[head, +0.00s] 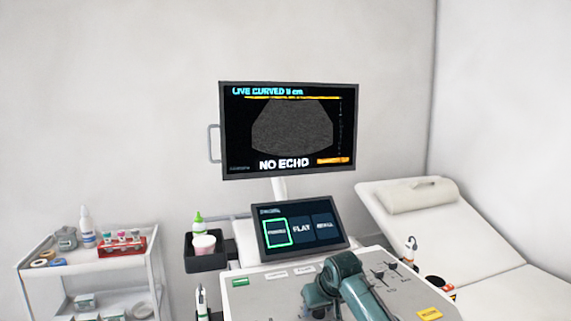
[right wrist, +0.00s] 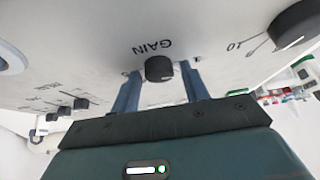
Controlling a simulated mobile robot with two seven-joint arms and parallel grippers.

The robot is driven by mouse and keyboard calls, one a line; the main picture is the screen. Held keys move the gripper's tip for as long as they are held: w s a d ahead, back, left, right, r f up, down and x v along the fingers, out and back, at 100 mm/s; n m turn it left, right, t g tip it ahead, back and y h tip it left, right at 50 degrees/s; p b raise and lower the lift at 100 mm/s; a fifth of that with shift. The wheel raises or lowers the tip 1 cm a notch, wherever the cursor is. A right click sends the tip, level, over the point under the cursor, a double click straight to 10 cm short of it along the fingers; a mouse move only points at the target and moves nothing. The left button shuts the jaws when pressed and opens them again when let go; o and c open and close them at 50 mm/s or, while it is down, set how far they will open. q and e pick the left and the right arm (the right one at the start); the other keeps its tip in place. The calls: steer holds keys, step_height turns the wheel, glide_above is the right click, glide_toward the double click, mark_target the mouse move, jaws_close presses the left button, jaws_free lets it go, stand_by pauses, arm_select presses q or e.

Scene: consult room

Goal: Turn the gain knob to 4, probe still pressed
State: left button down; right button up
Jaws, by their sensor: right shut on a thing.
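The gain knob (right wrist: 159,68) is a small dark round knob under an upside-down GAIN label in the right wrist view. My right gripper (right wrist: 160,82) has its two blue-grey fingers on either side of it and is shut on it. The knob's setting cannot be read. In the head view my right gripper (head: 322,290) is over the console panel (head: 262,291), and hides the knob. A white probe (head: 410,245) stands at the console's right side; no probe is seen pressed on anything. My left gripper is out of view.
A larger dark knob (right wrist: 293,25) and several sliders (right wrist: 80,103) flank the gain knob. A tilted touchscreen (head: 300,228) stands behind the panel. A dark bin (head: 206,258) with bottles and a white cart (head: 100,270) are left; an exam couch (head: 480,255) is right.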

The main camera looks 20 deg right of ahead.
steer(key=shift+s+a+f, duration=0.15)
steer(key=shift+f, duration=0.35)
steer(key=shift+s+a+f, duration=0.1)
steer(key=shift+s+f, duration=0.05)
steer(key=shift+f, duration=0.3)
steer(key=m+h, duration=0.1)
steer(key=m, duration=0.2)
steer(key=shift+a+g, duration=0.1)
steer(key=shift+g, duration=0.2)
steer(key=c, duration=0.3)
steer(key=m+h, duration=0.2)
steer(key=m, duration=0.1)
steer(key=shift+w+g, duration=0.1)
steer(key=shift+g, duration=0.2)
steer(key=shift+c, duration=0.2)
steer(key=m+g+h, duration=0.1)
steer(key=m, duration=0.2)
steer(key=o, duration=0.7)
steer(key=shift+d, duration=0.25)
steer(key=shift+c, duration=0.2)
steer(key=shift+d+r, duration=0.35)
steer(key=shift+r, duration=0.75)
steer(key=shift+a+r, duration=0.1)
steer(key=shift+r, duration=0.05)
